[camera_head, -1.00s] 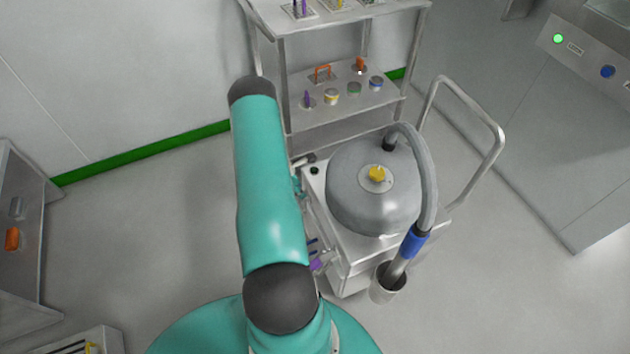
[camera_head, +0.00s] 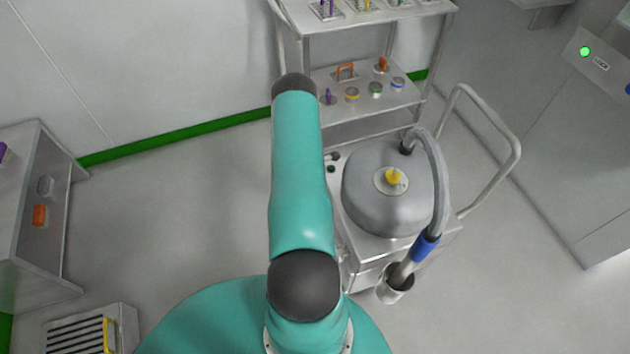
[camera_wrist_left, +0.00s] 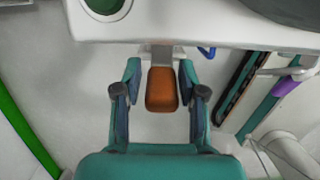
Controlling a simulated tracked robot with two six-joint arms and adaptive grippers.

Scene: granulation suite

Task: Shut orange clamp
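In the left wrist view the orange clamp (camera_wrist_left: 161,90) is a rounded orange block on a grey mount under the edge of a pale body. My left gripper (camera_wrist_left: 160,72) is open, with one finger on each side of the orange clamp. Gaps show between the fingers and the orange part, so it is not gripped. In the head view a teal arm of mine covers this area, and neither the clamp nor my left gripper shows. My right gripper is in neither view.
A cart (camera_head: 438,228) carries a grey domed vessel (camera_head: 385,195) with a hose (camera_head: 439,190) ending in a metal cup (camera_head: 394,290). A shelf rack (camera_head: 362,112) stands behind. A grey cabinet (camera_head: 50,255) and slatted box (camera_head: 85,330) stand left. Floor between is clear.

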